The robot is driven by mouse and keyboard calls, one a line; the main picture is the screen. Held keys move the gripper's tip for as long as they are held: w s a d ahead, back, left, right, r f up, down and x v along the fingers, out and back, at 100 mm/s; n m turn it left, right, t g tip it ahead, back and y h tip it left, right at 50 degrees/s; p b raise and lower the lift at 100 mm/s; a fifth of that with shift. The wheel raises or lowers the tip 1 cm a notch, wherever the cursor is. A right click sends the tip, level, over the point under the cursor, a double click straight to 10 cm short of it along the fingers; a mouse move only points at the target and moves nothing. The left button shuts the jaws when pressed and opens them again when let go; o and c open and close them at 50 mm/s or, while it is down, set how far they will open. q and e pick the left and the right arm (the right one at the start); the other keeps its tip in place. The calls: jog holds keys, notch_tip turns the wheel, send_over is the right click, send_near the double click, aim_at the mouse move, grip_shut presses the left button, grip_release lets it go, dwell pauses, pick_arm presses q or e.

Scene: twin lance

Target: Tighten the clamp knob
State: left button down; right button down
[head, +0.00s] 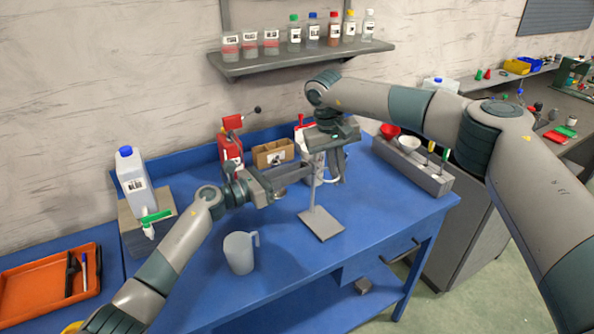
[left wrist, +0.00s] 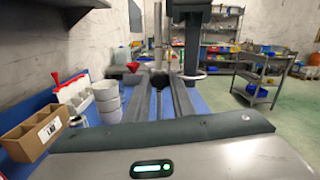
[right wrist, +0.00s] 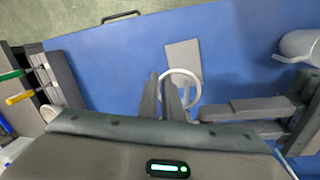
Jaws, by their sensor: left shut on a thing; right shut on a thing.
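A lab stand has a grey base plate (head: 321,224) and an upright metal rod (head: 318,188) on the blue bench. A white ring (right wrist: 196,88) is on the stand, above the plate. My left gripper (head: 306,178) reaches in from the left and is shut at the rod. In the left wrist view its fingertips close on a small dark piece, the clamp knob (left wrist: 159,77), mostly hidden by the fingers. My right gripper (head: 338,178) points down just right of the rod. In the right wrist view it is shut on the near left edge of the ring.
A cardboard box (head: 272,153) and a red device (head: 230,150) are behind. A grey rack (head: 415,165) is at right, a jug (head: 133,180) and an orange tray (head: 40,287) at left. Bench right of the plate is clear.

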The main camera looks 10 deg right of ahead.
pick_arm(q)
jog(key=c, duration=1.5)
grip_release()
jog(key=s+a+n+t, duration=0.1)
jog(key=s+a+n, duration=0.1)
jog(key=n, duration=0.7)
jog(key=s+a+n+t+y, duration=0.1)
jog(key=s+a+n, duration=0.2)
jog(key=n, duration=0.6)
jog(key=s+a+n+y, duration=0.1)
jog(key=a+n, duration=0.3)
jog(key=n, duration=0.4)
jog(key=shift+s+a+n+t, duration=0.3)
jog(key=shift+s+n+t, duration=0.1)
jog(key=shift+s, duration=0.3)
